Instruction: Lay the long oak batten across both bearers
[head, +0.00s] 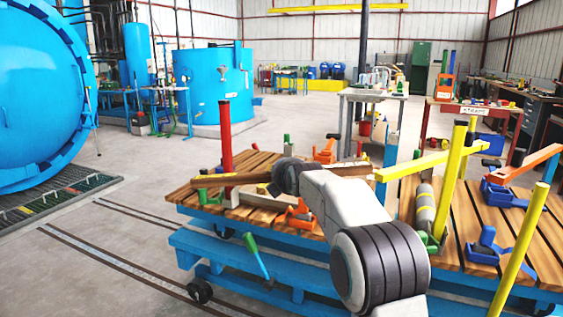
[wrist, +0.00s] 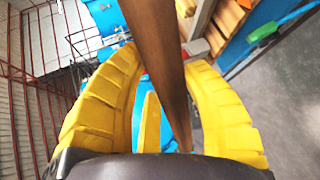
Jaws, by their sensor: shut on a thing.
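The long brown oak batten (head: 235,179) lies roughly level above the slatted deck, passing behind my dark wrist joint and showing again on its right. In the wrist view the batten (wrist: 167,70) runs from the top edge down between the two yellow fingers. My gripper (wrist: 163,60) is shut on it; in the head view my own arm hides the fingers. A pale block (head: 244,194) under the batten may be a bearer, but I cannot tell. Whether the batten touches anything below is unclear.
The slatted deck (head: 265,163) stands on a blue frame with wheels. A red post (head: 225,135) rises near the batten's left part. A yellow bar (head: 435,162), yellow posts and an orange clamp (head: 299,214) crowd the right and middle.

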